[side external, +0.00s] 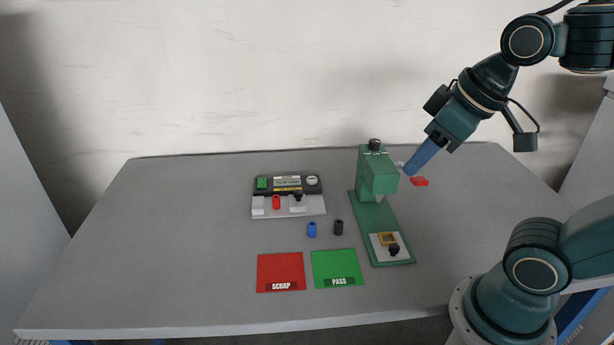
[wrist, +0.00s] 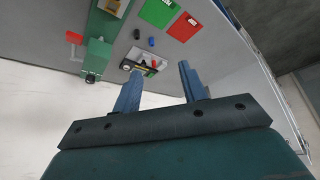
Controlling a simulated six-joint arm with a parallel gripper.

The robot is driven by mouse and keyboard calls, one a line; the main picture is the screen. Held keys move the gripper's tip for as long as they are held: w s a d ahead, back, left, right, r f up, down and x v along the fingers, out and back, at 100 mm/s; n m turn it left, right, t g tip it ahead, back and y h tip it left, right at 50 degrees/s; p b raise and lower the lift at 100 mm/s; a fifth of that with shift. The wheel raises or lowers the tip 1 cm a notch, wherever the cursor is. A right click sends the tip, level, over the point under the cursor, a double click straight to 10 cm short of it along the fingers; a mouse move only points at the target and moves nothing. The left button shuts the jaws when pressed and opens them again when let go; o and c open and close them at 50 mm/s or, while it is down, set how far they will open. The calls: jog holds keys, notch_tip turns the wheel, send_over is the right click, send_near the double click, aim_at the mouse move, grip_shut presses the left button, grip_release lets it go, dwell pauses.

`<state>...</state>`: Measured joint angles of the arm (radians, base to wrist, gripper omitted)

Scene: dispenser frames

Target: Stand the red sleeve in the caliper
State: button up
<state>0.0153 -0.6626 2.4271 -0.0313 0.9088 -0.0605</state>
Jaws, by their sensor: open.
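The red sleeve (side external: 276,202) stands upright on the pale front ledge of the caliper (side external: 314,208), a dark-backed unit with a small display and a round dial. I cannot tell whether the sleeve is between jaws there. The caliper also shows in the wrist view (wrist: 127,66), partly behind a finger. My gripper (side external: 408,170) is raised at the right of the green press, well away from the sleeve. In the wrist view its two blue fingers (wrist: 162,70) are spread apart with nothing between them.
A blue sleeve (side external: 311,229) and a black sleeve (side external: 338,227) stand in front of the caliper. The red SCRAP mat (side external: 281,268) and green PASS mat (side external: 337,263) lie nearer. The table's left side is clear.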

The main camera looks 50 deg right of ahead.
jog(key=shift+s+d+f+m, duration=0.1)
jog(key=shift+s+f+m, duration=0.15)
jog(key=shift+s, duration=0.3)
jog(key=shift+s+d+f+m, duration=0.15)
jog(key=shift+s+f, duration=0.2)
jog(key=shift+s, duration=0.2)
